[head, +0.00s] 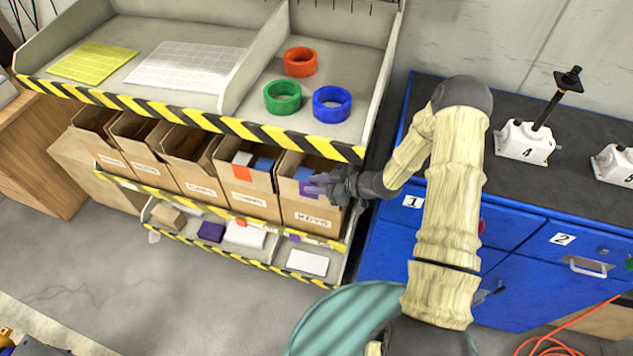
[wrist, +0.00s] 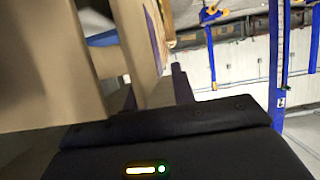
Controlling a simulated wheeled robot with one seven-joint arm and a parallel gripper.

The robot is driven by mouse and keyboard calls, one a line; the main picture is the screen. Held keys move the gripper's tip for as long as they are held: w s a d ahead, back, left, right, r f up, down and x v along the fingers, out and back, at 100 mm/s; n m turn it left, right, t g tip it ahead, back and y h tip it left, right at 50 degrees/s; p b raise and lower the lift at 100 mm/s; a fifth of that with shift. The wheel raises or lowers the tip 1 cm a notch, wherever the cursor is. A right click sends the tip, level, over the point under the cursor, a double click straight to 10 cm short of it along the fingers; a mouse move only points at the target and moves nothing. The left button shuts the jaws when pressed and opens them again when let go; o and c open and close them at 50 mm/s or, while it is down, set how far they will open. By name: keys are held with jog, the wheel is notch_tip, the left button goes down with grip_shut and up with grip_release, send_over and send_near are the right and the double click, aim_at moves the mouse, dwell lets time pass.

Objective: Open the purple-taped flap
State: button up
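The purple tape (head: 308,188) is on the front of the rightmost cardboard box (head: 311,216) in the row, in the head view. My gripper (head: 318,186) is at the upper front of this box, beside the tape and partly covering it. In the wrist view my gripper's two dark fingers (wrist: 157,92) stand apart, with a cardboard panel (wrist: 152,88) between them. A strip of purple (wrist: 152,30) shows on the cardboard beyond. Whether the fingers touch the panel cannot be told. Something blue (wrist: 102,39) lies inside the box.
Another box with orange-red tape (head: 242,173) stands just left. A shelf with a striped edge (head: 250,131) overhangs the boxes and holds several rings and mats. A lower tray holds small blocks (head: 307,262). A blue cabinet (head: 400,250) stands right, with screw jacks (head: 525,142) on top.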

grip_shut()
dwell(1.4)
